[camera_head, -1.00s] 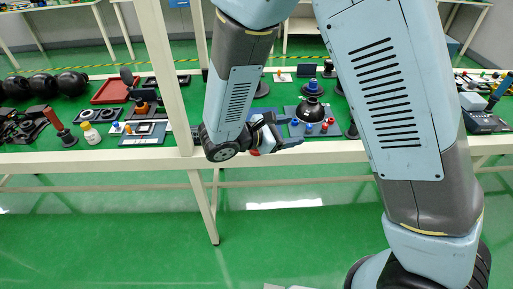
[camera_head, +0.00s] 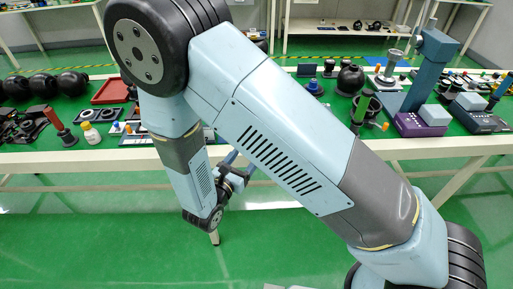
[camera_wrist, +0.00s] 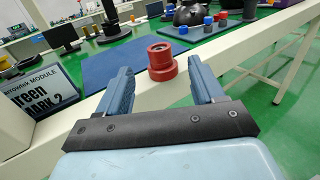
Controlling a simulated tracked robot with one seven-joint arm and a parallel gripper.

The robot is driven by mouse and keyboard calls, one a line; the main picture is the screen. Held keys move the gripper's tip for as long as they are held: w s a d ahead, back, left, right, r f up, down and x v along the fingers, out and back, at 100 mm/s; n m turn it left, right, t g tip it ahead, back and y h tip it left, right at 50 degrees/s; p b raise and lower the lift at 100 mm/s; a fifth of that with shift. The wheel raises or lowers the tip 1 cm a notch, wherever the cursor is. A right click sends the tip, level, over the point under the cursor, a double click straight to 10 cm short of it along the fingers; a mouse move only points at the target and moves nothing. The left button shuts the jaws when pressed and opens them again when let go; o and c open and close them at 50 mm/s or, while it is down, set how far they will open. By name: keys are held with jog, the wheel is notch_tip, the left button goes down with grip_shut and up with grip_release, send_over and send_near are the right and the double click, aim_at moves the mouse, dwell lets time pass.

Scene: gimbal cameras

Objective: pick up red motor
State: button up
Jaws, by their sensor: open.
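The red motor (camera_wrist: 161,62) is a short, round, stepped red piece. In the wrist view it stands upright on the white table edge (camera_wrist: 150,96), straight ahead of my gripper. My gripper (camera_wrist: 160,72) is open, with one blue finger to the left of the motor and one to the right. The motor shows in the gap by the fingertips, and I see no contact. In the head view my gripper (camera_head: 242,168) is low at the table's front edge. The motor is hidden there behind my arm.
A sign box (camera_wrist: 35,100) stands close on the left in the wrist view. A blue mat (camera_wrist: 115,62) lies behind the motor, and small blue and red parts (camera_wrist: 196,24) lie farther back. In the head view, a purple-based device (camera_head: 420,122) stands on the right.

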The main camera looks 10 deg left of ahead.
jog(key=shift+x, duration=4.6)
jog(key=shift+a, duration=0.1)
jog(key=shift+c, duration=0.5)
